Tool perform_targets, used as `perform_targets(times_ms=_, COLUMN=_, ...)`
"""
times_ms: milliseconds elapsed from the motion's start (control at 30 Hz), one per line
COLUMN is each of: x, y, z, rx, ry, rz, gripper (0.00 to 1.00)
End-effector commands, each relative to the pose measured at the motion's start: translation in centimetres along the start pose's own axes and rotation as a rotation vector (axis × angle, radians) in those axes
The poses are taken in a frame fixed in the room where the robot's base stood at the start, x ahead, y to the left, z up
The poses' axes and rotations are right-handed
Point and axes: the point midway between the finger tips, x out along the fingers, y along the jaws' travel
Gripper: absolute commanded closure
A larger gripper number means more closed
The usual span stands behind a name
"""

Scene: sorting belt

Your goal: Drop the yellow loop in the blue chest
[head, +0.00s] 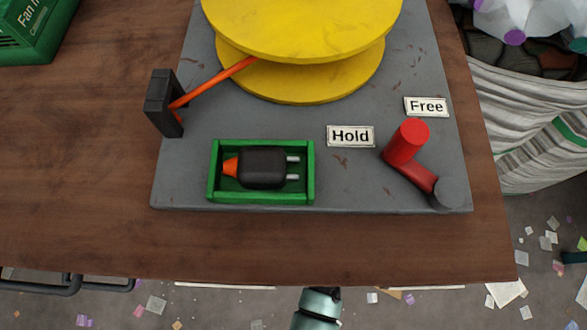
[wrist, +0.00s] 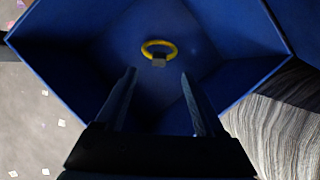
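The yellow loop (wrist: 159,46), a ring with a small grey block on its near side, shows in the wrist view inside the blue chest (wrist: 75,30). It appears to rest on the chest's floor. My gripper (wrist: 158,75) is open and empty, its two dark fingers apart, over the chest opening. The loop is beyond the fingertips and apart from them. The head view shows neither the loop nor the chest, and my gripper is out of that view.
The head view shows a wooden table (head: 80,150) with a grey board (head: 280,125) carrying a yellow reel (head: 300,25), a green tray (head: 212,170) with a black plug (head: 262,167), and a red lever (head: 408,143). A striped sack (wrist: 275,120) stands beside the chest.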

Motion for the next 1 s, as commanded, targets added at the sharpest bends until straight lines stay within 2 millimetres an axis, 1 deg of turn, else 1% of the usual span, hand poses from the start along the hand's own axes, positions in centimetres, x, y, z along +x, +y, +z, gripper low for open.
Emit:
perform_targets(times_ms=133, x=0.0, y=0.0, z=0.0, rx=0.000, ry=0.000, rz=0.000, gripper=0.29)
perform_targets(times_ms=233, x=-0.7, y=0.0, z=0.0, rx=0.001, ry=0.000, rz=0.000, gripper=0.29)
perform_targets(times_ms=367, x=-2.7, y=0.0, z=0.1, rx=0.001, ry=0.000, rz=-0.001, gripper=0.29)
perform_targets(times_ms=500, x=-5.2, y=-0.1, z=0.1, rx=0.001, ry=0.000, rz=-0.002, gripper=0.29)
perform_targets(times_ms=633, x=-6.8, y=0.0, z=0.1, rx=0.001, ry=0.001, rz=-0.001, gripper=0.29)
perform_targets(times_ms=767, x=-7.5, y=0.0, z=0.0, rx=0.001, ry=0.001, rz=0.001, gripper=0.29)
perform_targets(times_ms=1000, x=-7.5, y=0.0, z=0.0, rx=0.000, ry=0.000, rz=0.000, gripper=0.29)
